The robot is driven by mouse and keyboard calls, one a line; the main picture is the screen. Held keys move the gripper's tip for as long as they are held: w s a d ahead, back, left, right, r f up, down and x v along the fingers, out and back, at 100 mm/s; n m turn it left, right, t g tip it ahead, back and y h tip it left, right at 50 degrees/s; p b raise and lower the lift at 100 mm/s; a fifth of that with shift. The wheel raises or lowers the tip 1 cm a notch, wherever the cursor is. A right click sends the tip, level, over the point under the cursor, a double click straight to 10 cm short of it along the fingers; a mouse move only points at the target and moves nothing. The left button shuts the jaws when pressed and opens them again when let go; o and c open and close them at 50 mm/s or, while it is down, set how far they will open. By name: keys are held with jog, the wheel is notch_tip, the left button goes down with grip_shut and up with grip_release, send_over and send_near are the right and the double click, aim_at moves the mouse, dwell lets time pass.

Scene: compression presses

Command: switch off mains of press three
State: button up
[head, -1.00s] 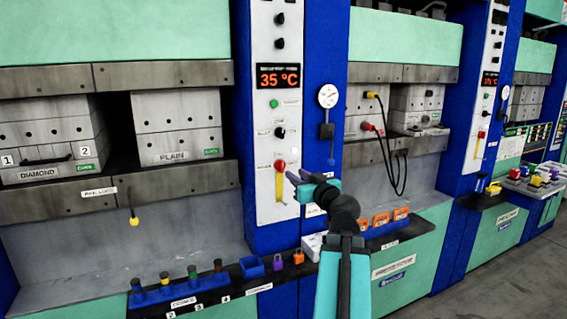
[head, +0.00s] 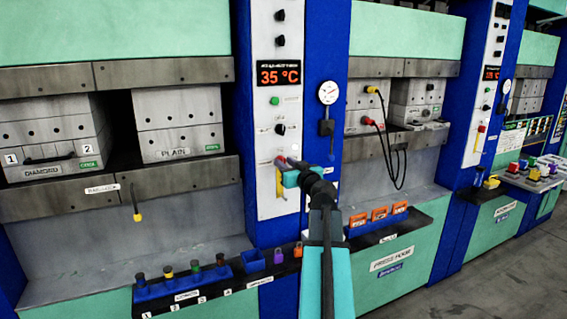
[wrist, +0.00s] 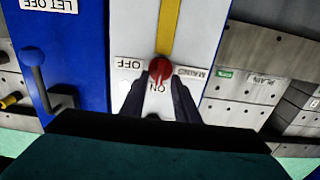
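The mains switch is a red knob (wrist: 160,70) on a white control panel (head: 278,110), with a yellow strip (wrist: 171,28) running from it. The wrist view is upside down; the labels around the knob read OFF, ON and MAINS. My gripper (wrist: 159,80) is at the knob, with one dark finger on each side; the ON label shows between the fingers. I cannot tell whether the fingers touch the knob. In the head view, my gripper (head: 288,164) hides most of the knob. A display (head: 279,73) above reads 35 °C.
A gauge (head: 328,93) and a blue-knobbed lever (wrist: 38,75) sit beside the panel. Padlocks (head: 298,250) and a blue tray (head: 185,285) stand on the ledge below. Black cables (head: 384,160) hang at the right press, whose label appears to read PRESS FOUR (head: 393,258).

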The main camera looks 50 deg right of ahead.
jog(key=shift+w+d, duration=0.1)
jog(key=shift+w, duration=0.2)
grip_shut()
